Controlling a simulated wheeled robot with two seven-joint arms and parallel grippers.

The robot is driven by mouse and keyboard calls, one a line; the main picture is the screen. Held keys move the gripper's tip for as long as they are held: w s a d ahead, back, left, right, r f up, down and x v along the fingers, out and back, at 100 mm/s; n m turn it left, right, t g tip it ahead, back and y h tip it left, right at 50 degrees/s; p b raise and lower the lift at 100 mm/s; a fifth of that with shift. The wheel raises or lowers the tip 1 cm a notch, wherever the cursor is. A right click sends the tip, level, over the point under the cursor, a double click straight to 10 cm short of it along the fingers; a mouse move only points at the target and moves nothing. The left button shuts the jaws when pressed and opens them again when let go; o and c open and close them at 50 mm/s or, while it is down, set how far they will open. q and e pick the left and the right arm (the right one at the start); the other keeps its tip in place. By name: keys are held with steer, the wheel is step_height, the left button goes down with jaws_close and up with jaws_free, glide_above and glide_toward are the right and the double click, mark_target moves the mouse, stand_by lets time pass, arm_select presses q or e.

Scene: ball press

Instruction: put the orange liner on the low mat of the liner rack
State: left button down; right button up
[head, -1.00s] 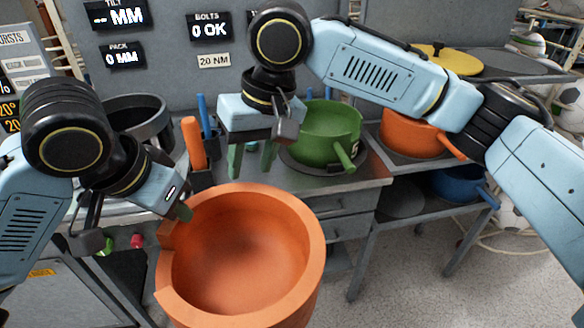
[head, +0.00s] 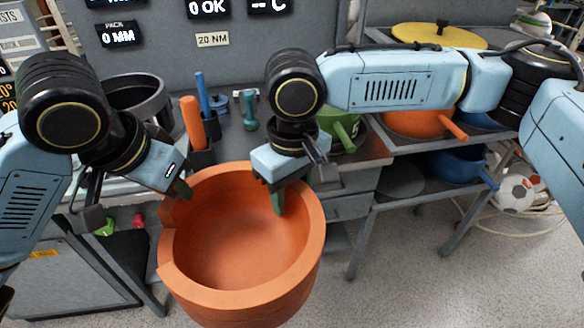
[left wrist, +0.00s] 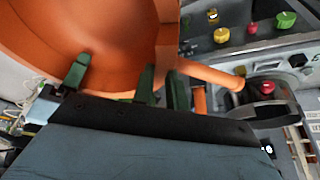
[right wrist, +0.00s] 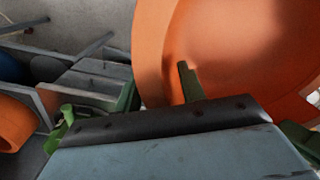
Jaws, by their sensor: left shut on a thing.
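The orange liner (head: 240,245), a large thick-walled bowl, is close in front of me in the head view. My left gripper (head: 183,195) is shut on its left rim, beside a step in the wall; the liner (left wrist: 90,40) fills the upper left of the left wrist view. My right gripper (head: 275,197) is at the far right rim, with a green finger inside the bowl. In the right wrist view its fingers (right wrist: 160,90) appear apart, on either side of the wall. The liner rack (head: 370,210) stands at the right. A dark round mat (head: 402,180) lies on its lower shelf.
A blue handled pan (head: 455,165) sits beside the low mat. An orange handled pan (head: 415,122) is on the shelf above, and a yellow lid (head: 440,36) on top. A green pan (head: 345,130) is partly hidden behind my right arm. Floor is clear before the rack.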

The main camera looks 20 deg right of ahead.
steer(key=shift+f, duration=1.35)
steer(key=shift+c, duration=0.3)
jaws_close()
steer(key=shift+a, duration=0.1)
arm_select(q)
steer(key=c, duration=1.3)
jaws_free()
arm_select(e)
steer(key=shift+r, duration=0.1)
arm_select(q)
steer(key=shift+r, duration=0.1)
